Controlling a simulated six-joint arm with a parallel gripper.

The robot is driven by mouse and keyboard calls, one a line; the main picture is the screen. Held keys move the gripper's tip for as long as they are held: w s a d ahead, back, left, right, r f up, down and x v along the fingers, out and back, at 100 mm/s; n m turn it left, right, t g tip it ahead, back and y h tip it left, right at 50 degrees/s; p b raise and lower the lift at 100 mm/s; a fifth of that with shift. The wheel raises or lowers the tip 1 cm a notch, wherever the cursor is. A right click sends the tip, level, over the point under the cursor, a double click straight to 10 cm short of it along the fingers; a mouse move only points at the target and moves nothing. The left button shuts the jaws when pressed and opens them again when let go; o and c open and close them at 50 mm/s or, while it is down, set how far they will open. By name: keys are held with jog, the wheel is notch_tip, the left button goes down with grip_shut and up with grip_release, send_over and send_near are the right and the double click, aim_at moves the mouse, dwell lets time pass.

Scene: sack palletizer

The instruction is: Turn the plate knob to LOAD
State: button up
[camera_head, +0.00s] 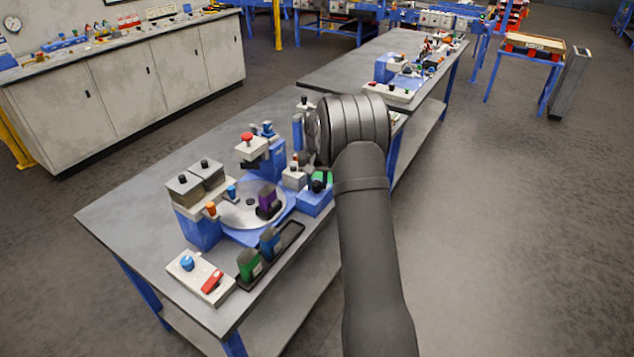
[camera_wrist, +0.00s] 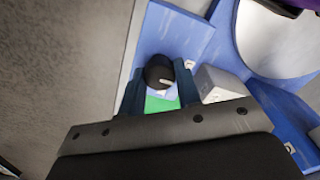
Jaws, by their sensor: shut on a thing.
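A black round knob (camera_wrist: 160,69) with a small pale mark sits between the two dark blue fingers of my gripper (camera_wrist: 158,88) in the wrist view. My gripper is shut on this knob. A green patch (camera_wrist: 162,103) shows just below it, on a blue block. A small white label (camera_wrist: 189,64) is beside the knob; I cannot read it. In the head view the blue block (camera_head: 314,203) stands at the right of the grey round plate (camera_head: 238,212), and my arm hides part of it. The plate also shows in the wrist view (camera_wrist: 275,42).
A purple sack-like piece (camera_head: 267,201) stands on the plate. A press with a red button (camera_head: 247,138) and twin hoppers (camera_head: 197,183) stand around it. A black tray (camera_head: 285,245) holds green and blue pieces. A white panel (camera_head: 200,277) with a blue knob and red switch is at the front.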

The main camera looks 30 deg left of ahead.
aim_at(317, 183)
jog(key=shift+r, duration=0.1)
jog(key=o, duration=1)
jog(key=shift+c, duration=0.2)
notch_tip(317, 183, up, 17)
jog(key=shift+r, duration=0.2)
